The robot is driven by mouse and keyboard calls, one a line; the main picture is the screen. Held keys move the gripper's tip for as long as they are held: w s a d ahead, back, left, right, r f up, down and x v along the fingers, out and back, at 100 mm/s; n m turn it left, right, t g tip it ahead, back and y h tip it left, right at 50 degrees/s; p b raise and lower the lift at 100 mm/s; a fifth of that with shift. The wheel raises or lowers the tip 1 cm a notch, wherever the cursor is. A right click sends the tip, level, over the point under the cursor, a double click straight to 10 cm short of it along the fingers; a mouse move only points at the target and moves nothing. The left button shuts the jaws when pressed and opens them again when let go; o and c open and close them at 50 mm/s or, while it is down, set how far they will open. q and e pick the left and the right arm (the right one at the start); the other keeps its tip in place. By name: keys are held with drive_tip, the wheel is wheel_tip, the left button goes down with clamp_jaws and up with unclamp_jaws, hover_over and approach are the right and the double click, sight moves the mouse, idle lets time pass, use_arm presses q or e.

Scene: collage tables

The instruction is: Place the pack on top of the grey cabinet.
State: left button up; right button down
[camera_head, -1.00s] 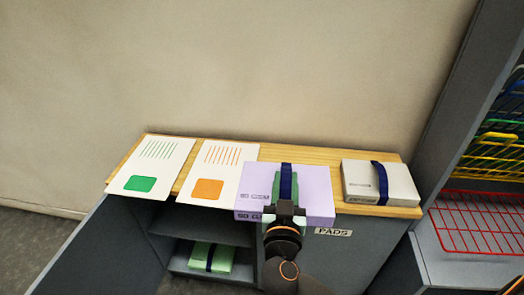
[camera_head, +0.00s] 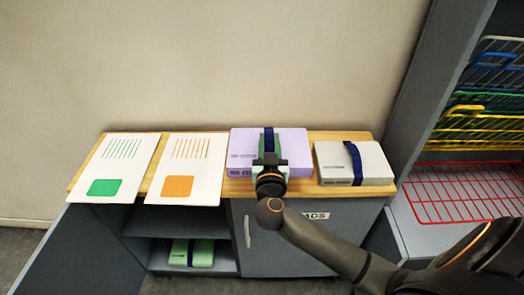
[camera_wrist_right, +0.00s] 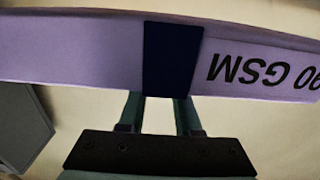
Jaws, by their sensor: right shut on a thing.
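The lilac pack (camera_head: 240,149) has a dark blue band and is at the wooden top (camera_head: 324,191) of the grey cabinet (camera_head: 282,250), between the orange-marked sheet and the white pack. I cannot tell whether it touches the top. My right gripper (camera_head: 268,160) is shut on the lilac pack at its band, from the front. In the right wrist view the pack's lilac side (camera_wrist_right: 75,50) spans the top, with its lettering upside down. The two fingers (camera_wrist_right: 160,108) reach up to the band; their tips are hidden. My left gripper is not in view.
A white pack (camera_head: 335,162) lies to the right on the top. Sheets with green (camera_head: 120,155) and orange (camera_head: 185,160) marks lie left. A green pack (camera_head: 203,253) sits on a lower shelf. A rack with a red wire tray (camera_head: 465,193) stands right.

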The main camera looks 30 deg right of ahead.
drive_tip(key=d+f, duration=0.1)
drive_tip(key=w+f+b, duration=0.1)
drive_tip(key=f, duration=0.1)
drive_tip(key=w+d+f, duration=0.1)
drive_tip(key=shift+w+d+f+b, duration=0.2)
drive_tip(key=shift+w+d+b, duration=0.05)
drive_tip(key=shift+d+b, duration=0.1)
drive_tip(key=f, duration=0.1)
drive_tip(key=f+b, duration=0.1)
drive_tip(key=f, duration=0.1)
drive_tip(key=shift+w+d+f+b, duration=0.1)
drive_tip(key=shift+w+d+b, duration=0.1)
drive_tip(key=shift+b, duration=0.1)
drive_tip(key=shift+f, duration=0.15)
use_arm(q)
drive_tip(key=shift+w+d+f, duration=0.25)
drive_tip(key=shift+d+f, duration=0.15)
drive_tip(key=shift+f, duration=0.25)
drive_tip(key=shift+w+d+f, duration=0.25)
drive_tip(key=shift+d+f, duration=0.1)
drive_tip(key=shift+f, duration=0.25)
